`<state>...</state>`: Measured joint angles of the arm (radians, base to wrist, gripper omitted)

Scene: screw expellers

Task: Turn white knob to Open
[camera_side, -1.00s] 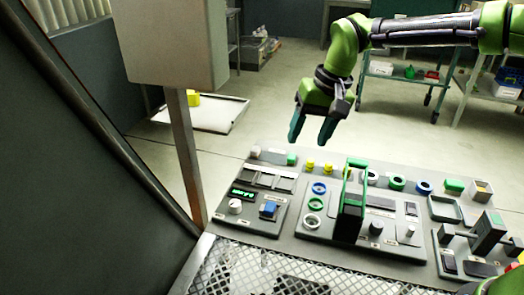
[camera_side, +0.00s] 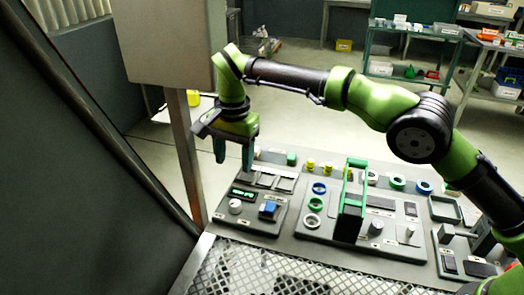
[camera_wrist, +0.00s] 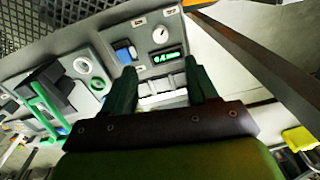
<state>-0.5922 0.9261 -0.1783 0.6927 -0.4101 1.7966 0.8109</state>
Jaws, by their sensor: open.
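The white knob (camera_side: 235,206) sits on the left panel, at the panel's left front, below a green-lit display (camera_side: 243,193). In the wrist view the white knob (camera_wrist: 160,35) shows at the top, beyond the fingertips, with a dark pointer mark; its labels are too small to read. My gripper (camera_side: 234,160) is open and empty, fingers pointing down, above the back of the left panel and apart from the knob. In the wrist view my gripper's two green fingers (camera_wrist: 162,78) stand apart, with the display (camera_wrist: 167,57) between and beyond them.
A blue switch (camera_side: 268,208) is right of the knob. A tall black and green part (camera_side: 351,205) stands on the middle panel, near several rings. A grey post (camera_side: 187,150) rises close to my gripper on the left. Metal grating (camera_side: 245,272) lies in front.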

